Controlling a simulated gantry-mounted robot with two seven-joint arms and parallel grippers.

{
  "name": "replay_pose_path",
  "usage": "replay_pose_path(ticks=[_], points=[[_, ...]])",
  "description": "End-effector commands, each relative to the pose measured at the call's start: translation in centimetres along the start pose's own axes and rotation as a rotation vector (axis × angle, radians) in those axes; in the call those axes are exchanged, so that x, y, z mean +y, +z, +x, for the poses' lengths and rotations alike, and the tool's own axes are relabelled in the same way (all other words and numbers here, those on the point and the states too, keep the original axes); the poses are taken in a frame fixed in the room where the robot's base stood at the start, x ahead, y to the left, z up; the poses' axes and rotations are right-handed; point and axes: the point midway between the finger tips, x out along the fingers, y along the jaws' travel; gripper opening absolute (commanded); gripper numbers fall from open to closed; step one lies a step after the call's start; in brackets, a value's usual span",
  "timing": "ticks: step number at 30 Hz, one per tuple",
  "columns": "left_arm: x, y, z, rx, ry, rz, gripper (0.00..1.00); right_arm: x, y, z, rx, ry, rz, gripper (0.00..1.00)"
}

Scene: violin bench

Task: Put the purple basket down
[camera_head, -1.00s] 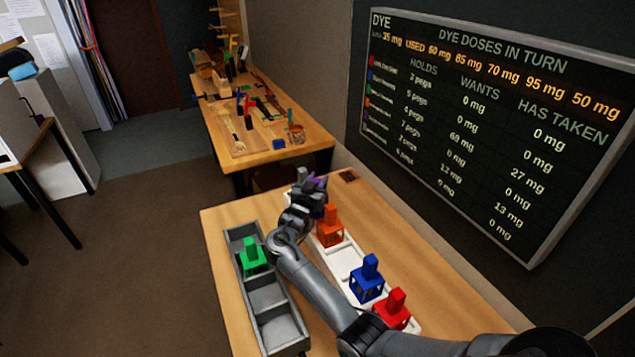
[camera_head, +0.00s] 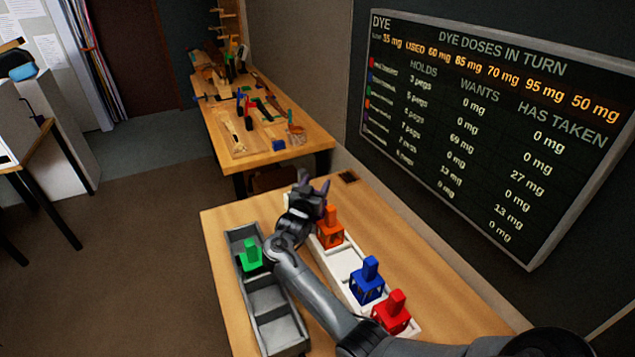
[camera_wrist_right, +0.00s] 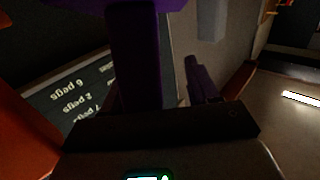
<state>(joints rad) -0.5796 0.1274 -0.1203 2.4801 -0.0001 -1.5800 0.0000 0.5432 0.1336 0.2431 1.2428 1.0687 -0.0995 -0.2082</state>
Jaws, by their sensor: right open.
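My right gripper (camera_head: 313,186) is open above the far end of the white rack (camera_head: 347,262), just beyond the orange basket. The purple basket is mostly hidden behind my gripper in the head view. In the right wrist view a dark purple upright part and a wider purple piece at the top (camera_wrist_right: 138,50) show very close to the gripper. That view is dark, and I cannot tell whether the basket rests fully in its place. My left gripper is not in view.
The orange basket (camera_head: 330,232), blue basket (camera_head: 367,285) and red basket (camera_head: 392,316) stand in the white rack, with an empty space between orange and blue. The green basket (camera_head: 251,257) stands in the grey compartment tray (camera_head: 283,333). A dose board (camera_head: 490,130) hangs behind.

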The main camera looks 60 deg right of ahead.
Motion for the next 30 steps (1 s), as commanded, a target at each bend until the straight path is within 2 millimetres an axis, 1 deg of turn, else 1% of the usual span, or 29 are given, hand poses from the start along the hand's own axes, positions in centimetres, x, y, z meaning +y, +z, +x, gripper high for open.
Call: replay_pose_path(ticks=[1, 9, 15, 21, 30], points=[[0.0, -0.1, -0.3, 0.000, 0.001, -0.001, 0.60, -0.1, -0.1, -1.0, -0.001, -0.002, 0.002, 0.60], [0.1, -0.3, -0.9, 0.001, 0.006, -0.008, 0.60, -0.1, -0.1, -6.0, -0.001, -0.002, 0.002, 0.60], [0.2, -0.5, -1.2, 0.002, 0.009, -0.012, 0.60, 0.0, 0.0, -8.8, -0.001, -0.001, 0.001, 0.60], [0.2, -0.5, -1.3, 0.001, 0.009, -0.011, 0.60, 0.0, 0.0, -10.1, -0.001, -0.001, 0.000, 0.60], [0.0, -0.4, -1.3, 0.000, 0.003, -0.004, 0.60, 0.0, 0.0, -10.3, 0.000, 0.000, 0.000, 0.60]])
